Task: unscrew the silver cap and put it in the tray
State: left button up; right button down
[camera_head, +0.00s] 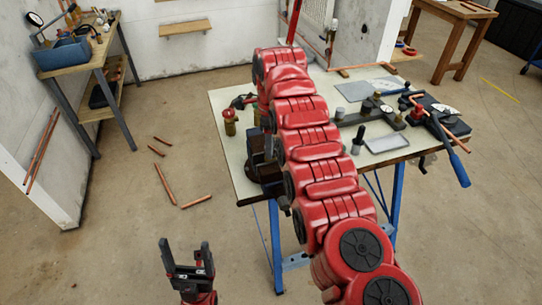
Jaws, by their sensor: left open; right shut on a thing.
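My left gripper (187,258) is at the lower left, over the floor and well away from the table. Its two black fingers stand apart with nothing between them. My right arm reaches from the lower right across the workbench to its far left part. The jaws of my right gripper are hidden behind that arm, so what they hold does not show. I cannot make out a silver cap. A dark vise-like block (262,172) sits at the table's left edge, partly covered by my arm. A shallow silver-grey tray (387,143) lies on the right half of the table.
Brass fittings, one with a red top (230,122), stand at the table's left. A black-topped post (358,140), dark fixture (375,107) and blue-handled pipe bender (448,148) are on the right. Copper pipes (165,184) lie on the floor. A side bench (75,53) stands upper left.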

jog(key=n, duration=0.4)
jog(key=shift+f+b, duration=0.1)
jog(key=shift+b, duration=0.3)
jog(key=shift+d+n, duration=0.1)
jog(key=shift+n, duration=1)
jog(key=n, duration=0.3)
jog(key=shift+n, duration=0.4)
jog(key=n, duration=0.2)
jog(key=n+p, duration=0.1)
jog(key=n, duration=0.2)
jog(key=shift+r+n, duration=0.3)
jog(key=shift+n, duration=0.1)
jog(key=n+p, duration=0.1)
jog(key=n, duration=0.1)
jog(key=shift+n, duration=0.4)
jog(key=shift+f+n, duration=0.15)
jog(key=shift+n, duration=0.15)
jog(key=c, duration=0.6)
grip_release()
